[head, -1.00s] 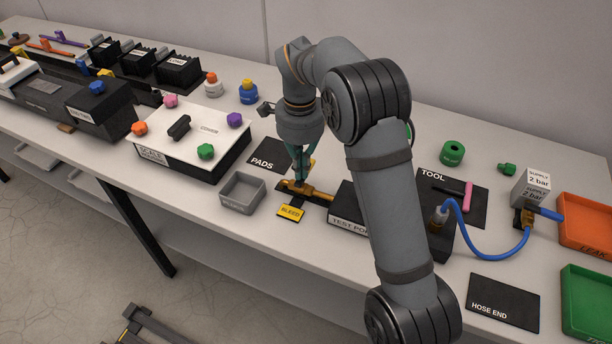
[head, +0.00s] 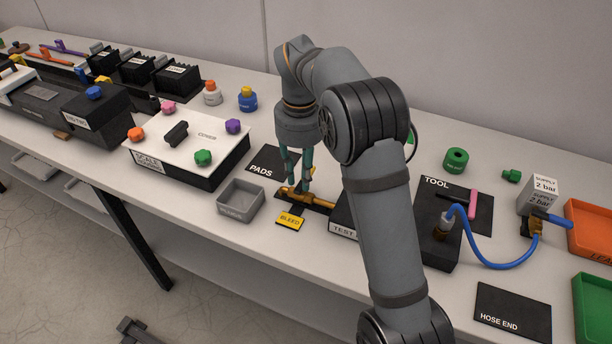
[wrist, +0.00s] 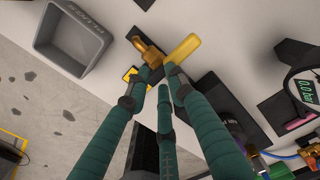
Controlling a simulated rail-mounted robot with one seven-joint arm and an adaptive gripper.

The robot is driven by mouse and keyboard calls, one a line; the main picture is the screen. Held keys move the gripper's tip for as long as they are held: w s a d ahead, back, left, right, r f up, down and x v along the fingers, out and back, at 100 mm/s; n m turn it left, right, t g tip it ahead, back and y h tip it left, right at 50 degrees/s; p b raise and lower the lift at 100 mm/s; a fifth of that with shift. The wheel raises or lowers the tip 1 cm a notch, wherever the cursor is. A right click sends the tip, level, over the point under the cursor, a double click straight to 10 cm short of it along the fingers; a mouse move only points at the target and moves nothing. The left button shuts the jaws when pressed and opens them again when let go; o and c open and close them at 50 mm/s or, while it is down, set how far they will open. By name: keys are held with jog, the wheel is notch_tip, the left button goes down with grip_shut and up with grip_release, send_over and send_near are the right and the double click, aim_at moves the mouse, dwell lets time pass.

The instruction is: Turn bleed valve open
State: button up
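The bleed valve (head: 292,191) is a small brass body with a yellow lever, behind the yellow BLEED label (head: 290,221). In the wrist view, the brass body (wrist: 148,52) is just beyond the fingertips, and the yellow lever (wrist: 184,48) slants up to the right. My gripper (head: 300,187) points down over the valve. In the wrist view its three teal fingers (wrist: 160,80) are apart, with nothing visibly held between them. The right fingertip is close to the lever's near end; whether it touches is unclear. The fingertips partly hide the valve.
A grey bin (head: 240,200) stands just left of the valve, and the black PADS mat (head: 264,163) lies behind. The TEST block (head: 342,218) is close on the right. A gauge (wrist: 303,88) shows in the wrist view. A blue hose (head: 500,264) curves farther right.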

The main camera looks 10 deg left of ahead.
aim_at(301, 183)
jog(key=shift+o, duration=0.2)
notch_tip(301, 183, up, 6)
jog(key=p, duration=0.5)
jog(key=shift+w, duration=0.1)
notch_tip(301, 183, up, 12)
dwell(0.8)
jog(key=shift+f, duration=0.1)
dwell(0.3)
